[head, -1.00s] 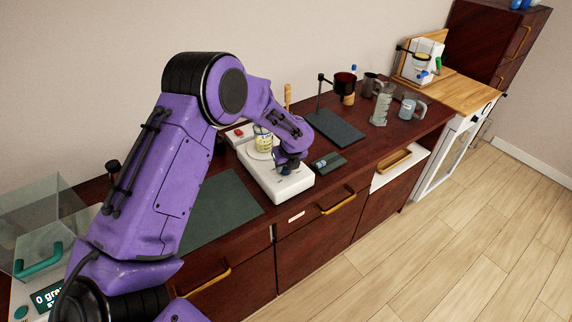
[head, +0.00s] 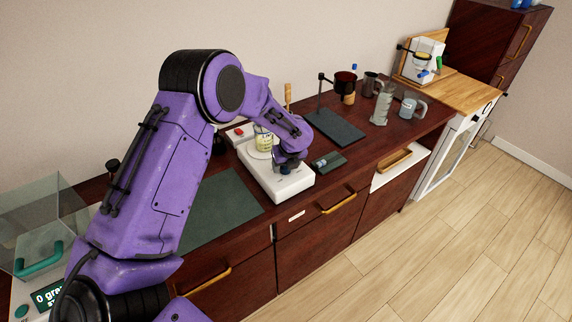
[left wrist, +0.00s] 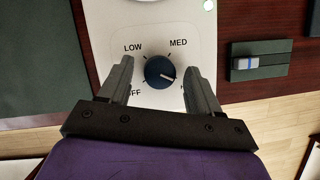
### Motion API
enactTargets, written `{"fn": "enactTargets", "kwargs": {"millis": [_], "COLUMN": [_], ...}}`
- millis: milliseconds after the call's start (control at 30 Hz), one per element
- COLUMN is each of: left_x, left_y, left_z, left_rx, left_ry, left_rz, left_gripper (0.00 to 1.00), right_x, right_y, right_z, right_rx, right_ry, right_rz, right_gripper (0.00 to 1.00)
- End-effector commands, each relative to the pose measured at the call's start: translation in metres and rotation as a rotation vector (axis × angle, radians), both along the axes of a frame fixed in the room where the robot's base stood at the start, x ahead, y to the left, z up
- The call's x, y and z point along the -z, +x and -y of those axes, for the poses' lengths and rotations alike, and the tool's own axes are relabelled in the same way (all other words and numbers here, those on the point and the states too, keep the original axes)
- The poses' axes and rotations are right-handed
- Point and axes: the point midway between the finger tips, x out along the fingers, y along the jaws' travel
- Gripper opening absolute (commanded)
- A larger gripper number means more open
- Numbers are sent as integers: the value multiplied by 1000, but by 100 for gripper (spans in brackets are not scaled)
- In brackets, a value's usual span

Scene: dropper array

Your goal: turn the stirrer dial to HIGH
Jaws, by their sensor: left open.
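The stirrer (head: 279,187) is a white box on the dark bench, with a beaker (head: 264,141) standing on its plate. Its dark blue round dial (left wrist: 160,72) shows in the left wrist view, with OFF, LOW and MED printed around it. The dial's pale pointer mark points right and slightly down, past MED, toward a label mostly hidden by the right finger. My left gripper (left wrist: 158,75) is open, one finger on each side of the dial, with gaps visible between the fingers and the dial. In the head view the gripper (head: 287,162) is over the stirrer's front end.
A small dark block with a blue slider (left wrist: 246,63) lies right of the stirrer. A dark green mat (head: 222,208) lies to its left. A stand with a dark base (head: 336,128) and several vessels are farther along the bench. Drawers with brass handles (head: 340,200) face the floor.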

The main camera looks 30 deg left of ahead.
Motion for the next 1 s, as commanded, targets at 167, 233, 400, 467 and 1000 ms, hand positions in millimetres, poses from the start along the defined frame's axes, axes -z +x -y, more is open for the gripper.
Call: {"fn": "enactTargets", "kwargs": {"millis": [167,233,400,467,1000], "left_x": [-24,-41,-75,-84,-96], "left_y": [-6,-10,-19,-21,-25], "left_z": [9,14,26,28,32], "left_rx": [2,1,1,1,1], "left_ry": [-1,-1,-1,-1,-1], "left_rz": [5,6,3,3,-1], "left_gripper": [63,63,63,63,63], "right_x": [12,17,26,27,27], "right_y": [0,0,0,0,0], "right_z": [0,0,0,0,0], "right_rx": [0,0,0,0,0], "right_ry": [0,0,0,0,0], "right_rz": [0,0,0,0,0], "right_gripper": [0,0,0,0,0]}}
